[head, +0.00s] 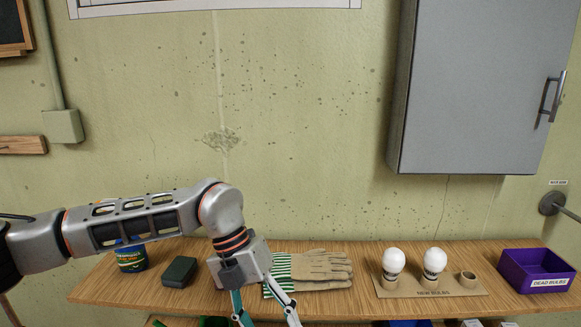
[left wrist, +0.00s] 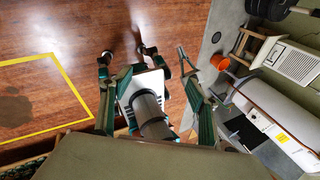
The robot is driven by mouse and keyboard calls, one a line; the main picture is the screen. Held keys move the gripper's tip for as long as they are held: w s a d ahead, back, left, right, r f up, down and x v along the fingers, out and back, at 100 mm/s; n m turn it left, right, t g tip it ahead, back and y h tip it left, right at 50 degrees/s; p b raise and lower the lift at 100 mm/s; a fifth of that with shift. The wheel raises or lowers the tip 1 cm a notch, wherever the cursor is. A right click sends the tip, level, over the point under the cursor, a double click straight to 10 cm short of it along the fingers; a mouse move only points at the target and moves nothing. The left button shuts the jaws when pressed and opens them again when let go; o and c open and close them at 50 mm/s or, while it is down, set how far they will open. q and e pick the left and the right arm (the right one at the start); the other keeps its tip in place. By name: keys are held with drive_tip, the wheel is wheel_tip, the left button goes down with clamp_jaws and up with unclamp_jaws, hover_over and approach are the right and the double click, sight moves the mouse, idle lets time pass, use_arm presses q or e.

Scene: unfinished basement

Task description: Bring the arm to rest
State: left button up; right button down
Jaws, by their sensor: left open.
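My left arm comes in from the left and bends down at the wrist. My left gripper (head: 265,312) points downward at the front of the wooden shelf. Its two fingers are spread and nothing shows between them, though the tips run to the bottom edge of the head view. It is in front of and beside the striped cuffs of the work gloves (head: 322,266); I cannot tell whether it touches them. The left wrist view also shows its fingers apart, with the floor and parts of my own body beyond. My right gripper is not in view.
A grey cabinet (head: 480,85) hangs above. An orange bucket (left wrist: 220,62) stands on the floor.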

use_arm(q)
drive_tip(key=s+d+r+g+h, duration=0.1)
drive_tip(key=s+d+g+h, duration=0.3)
drive_tip(key=s+d+h, duration=0.55)
drive_tip(key=d+r+n+t+h, duration=0.2)
drive_tip(key=d+r+n+h, duration=0.2)
drive_tip(key=d+r+h, duration=0.3)
drive_tip(key=w+a+f+n+t, duration=0.3)
drive_tip(key=w+a+n+t, duration=0.35)
drive_tip(key=n+t, duration=0.7)
drive_tip(key=w+a+f+n+t+y, duration=0.4)
drive_tip(key=a+f+n+t+y, duration=0.4)
drive_tip(key=f, duration=0.3)
drive_tip(key=s+a+f+n+g+y, duration=0.2)
drive_tip(key=s+a+f, duration=0.3)
drive_tip(key=f, duration=0.4)
drive_tip(key=s+a+f+n+g+y, duration=0.2)
drive_tip(key=s+a+f+n+y, duration=0.2)
drive_tip(key=a+f, duration=0.3)
drive_tip(key=s+a+f+n+g+y, duration=0.2)
drive_tip(key=s+a+f, duration=0.4)
drive_tip(key=f, duration=0.5)
drive_tip(key=shift+s+a+n+y, duration=0.2)
drive_tip(key=shift+s+n+y, duration=0.4)
drive_tip(key=shift+y, duration=0.55)
drive_tip(key=shift+w, duration=0.1)
